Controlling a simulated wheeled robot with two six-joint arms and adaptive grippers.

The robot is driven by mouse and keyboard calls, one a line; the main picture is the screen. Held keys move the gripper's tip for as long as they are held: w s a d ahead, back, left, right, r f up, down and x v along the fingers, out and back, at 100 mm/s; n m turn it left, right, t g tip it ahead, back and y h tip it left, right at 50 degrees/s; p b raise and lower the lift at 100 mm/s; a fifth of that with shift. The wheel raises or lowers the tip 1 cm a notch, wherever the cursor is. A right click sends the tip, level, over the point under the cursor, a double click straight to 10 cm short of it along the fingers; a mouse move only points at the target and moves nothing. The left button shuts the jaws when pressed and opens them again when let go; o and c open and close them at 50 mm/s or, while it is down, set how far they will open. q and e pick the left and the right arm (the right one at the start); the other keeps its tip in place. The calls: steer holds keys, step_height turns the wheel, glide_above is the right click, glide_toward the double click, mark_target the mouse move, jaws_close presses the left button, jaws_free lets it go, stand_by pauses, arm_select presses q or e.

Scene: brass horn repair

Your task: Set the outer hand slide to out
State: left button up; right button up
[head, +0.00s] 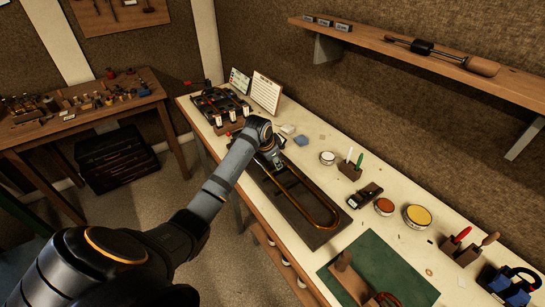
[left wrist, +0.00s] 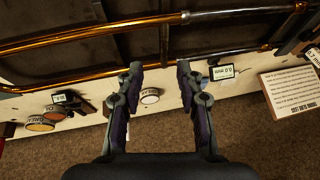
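The outer hand slide (head: 324,214) is a long U-shaped brass tube lying on a dark board (head: 286,206) on the bench. Its rounded end points to the lower right in the head view. In the left wrist view, two gold tubes (left wrist: 60,80) run across the upper part, and a silver section shows on the upper one. My left gripper (left wrist: 159,67) is open, its fingertips apart and overlapping the lower tube in the picture; I cannot tell whether they touch it. In the head view, my left gripper (head: 274,160) is over the slide's far end, partly hiding it. My right gripper is out of view.
A small display (left wrist: 222,72) and an instruction card (left wrist: 286,98) stand near the slide. A green mat (head: 385,268), round tins (head: 417,216) and tools in wooden blocks lie towards the bench's near end. A shelf (head: 430,62) hangs on the wall above.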

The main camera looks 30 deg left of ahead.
arm_select(q)
steer(key=v, duration=0.4)
steer(key=shift+s+r, duration=0.1)
steer(key=shift+r, duration=0.1)
